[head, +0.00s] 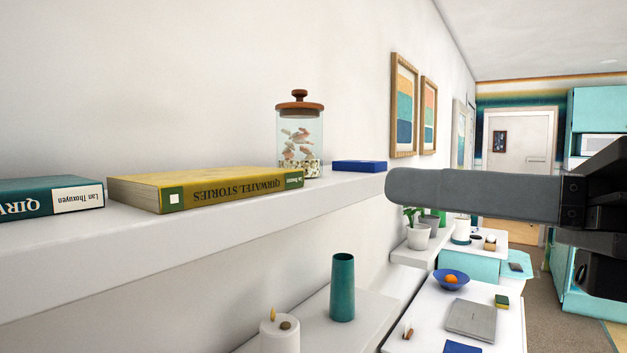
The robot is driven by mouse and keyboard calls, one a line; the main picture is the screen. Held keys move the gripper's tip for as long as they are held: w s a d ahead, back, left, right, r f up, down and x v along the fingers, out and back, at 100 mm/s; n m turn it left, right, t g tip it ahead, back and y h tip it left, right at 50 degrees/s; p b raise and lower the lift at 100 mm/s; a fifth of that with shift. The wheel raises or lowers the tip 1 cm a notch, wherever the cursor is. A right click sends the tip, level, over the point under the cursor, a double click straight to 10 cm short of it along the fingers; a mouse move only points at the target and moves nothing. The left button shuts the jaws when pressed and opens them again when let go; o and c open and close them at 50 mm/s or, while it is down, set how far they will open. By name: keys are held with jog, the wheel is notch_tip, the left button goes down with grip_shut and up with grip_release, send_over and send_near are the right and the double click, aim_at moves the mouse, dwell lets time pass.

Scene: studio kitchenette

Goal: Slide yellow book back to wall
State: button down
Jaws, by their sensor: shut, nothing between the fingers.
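The yellow book (206,188) lies flat on the white wall shelf (190,229), its spine with "QIRWATEL STORIES" facing out near the shelf's front edge. Whether its far side touches the wall (135,90) cannot be told. My gripper (392,187) is at the right, shut and empty, its rounded grey end pointing left. In the picture it is at the shelf's right end, apart from the yellow book.
A teal book (50,196) lies left of the yellow book. A glass jar (300,140) with a wooden lid and a blue book (360,166) stand to its right. Below are a teal vase (342,287) and a white table (430,300).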

jog(key=n+p, duration=0.2)
jog(key=n, duration=0.1)
send_near(257, 180)
jog(key=x, duration=0.5)
jog(key=shift+w+a+r, duration=0.1)
jog(key=shift+a+r, duration=0.05)
jog(key=shift+a, duration=0.05)
jog(key=shift+w+a+p, duration=0.4)
jog(key=shift+w+a, duration=0.05)
jog(key=shift+a, duration=0.05)
